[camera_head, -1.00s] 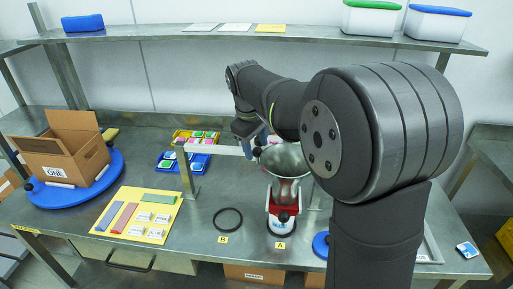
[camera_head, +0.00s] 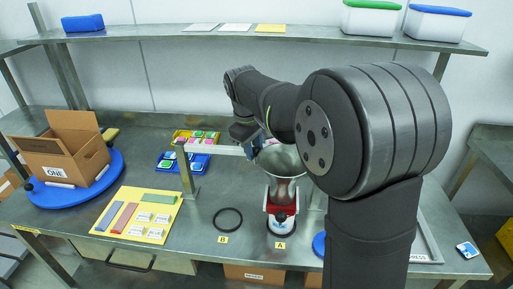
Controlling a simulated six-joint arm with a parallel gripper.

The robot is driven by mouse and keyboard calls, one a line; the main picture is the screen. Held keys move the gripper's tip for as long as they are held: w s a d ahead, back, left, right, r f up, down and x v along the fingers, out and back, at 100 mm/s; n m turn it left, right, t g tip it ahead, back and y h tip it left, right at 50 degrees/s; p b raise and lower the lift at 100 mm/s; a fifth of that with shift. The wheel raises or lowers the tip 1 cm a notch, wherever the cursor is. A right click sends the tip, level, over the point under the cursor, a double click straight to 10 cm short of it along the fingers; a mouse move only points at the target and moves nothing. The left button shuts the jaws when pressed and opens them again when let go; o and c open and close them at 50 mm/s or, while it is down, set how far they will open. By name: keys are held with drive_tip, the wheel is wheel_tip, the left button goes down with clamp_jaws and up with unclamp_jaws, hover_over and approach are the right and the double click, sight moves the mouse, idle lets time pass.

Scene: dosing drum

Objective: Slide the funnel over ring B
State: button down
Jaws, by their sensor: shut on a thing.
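The silver funnel (camera_head: 280,160) hangs at the pale rail (camera_head: 215,149), above the red and white container (camera_head: 281,208) by label A (camera_head: 280,245). My forearm hides its right side. Ring B (camera_head: 228,220) is a dark ring flat on the bench, left of the container, with label B (camera_head: 222,239) in front of it; nothing is above it. My gripper (camera_head: 254,146) is at the rail's right end by the funnel's upper left edge, shut on a part at the funnel, likely its handle. The fingertips are small and partly hidden.
The rail's post (camera_head: 187,175) stands left of ring B. A yellow board (camera_head: 136,214) with coloured bars and white pieces lies further left. A blue tray (camera_head: 184,162) and yellow tray (camera_head: 196,138) sit behind. A cardboard box (camera_head: 65,150) stands on a blue turntable (camera_head: 103,185).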

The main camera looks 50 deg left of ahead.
drive_tip(key=s+a, duration=1.2)
drive_tip(key=shift+s+a, duration=0.3)
drive_tip(key=c, duration=1.1)
unclamp_jaws()
drive_tip(key=shift+s+a, duration=0.1)
drive_tip(key=s+r, duration=0.3)
drive_tip(key=r, duration=1.4)
drive_tip(key=shift+d, duration=0.4)
drive_tip(key=w+f, duration=0.3)
drive_tip(key=f, duration=1.4)
drive_tip(key=shift+w+a, duration=0.2)
drive_tip(key=shift+a, duration=0.05)
